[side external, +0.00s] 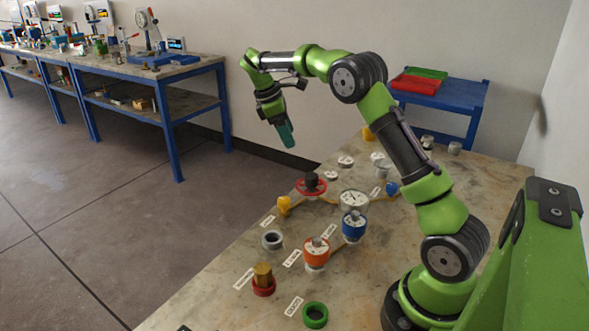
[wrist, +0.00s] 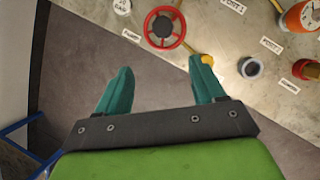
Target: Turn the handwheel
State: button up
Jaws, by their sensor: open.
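The red handwheel (side external: 311,185) with a dark hub sits on the stone-topped table, near its far left edge. In the wrist view the handwheel (wrist: 165,28) shows at the top centre, beyond my gripper's fingers and apart from them. My gripper (side external: 287,138) is raised in the air, above and a little left of the handwheel in the side view. In the wrist view my gripper (wrist: 162,80) has its two teal fingers spread apart with nothing between them, over the floor beside the table edge.
A yellow fitting (side external: 284,205) stands close to the handwheel. A pressure gauge (side external: 354,203), a blue-capped vessel (side external: 354,226) and an orange-capped vessel (side external: 316,253) stand nearby. A brass piece in a red ring (side external: 263,279) and a green ring (side external: 315,315) are nearer the front.

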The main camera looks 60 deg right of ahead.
jog(key=r+n, duration=0.1)
jog(key=r, duration=0.1)
send_near(310, 175)
jog(key=shift+n, duration=0.4)
jog(key=x, duration=0.9)
jog(key=shift+s+f, duration=0.15)
jog(key=shift+f, duration=0.1)
jog(key=shift+c, duration=0.5)
jog(key=c, duration=1)
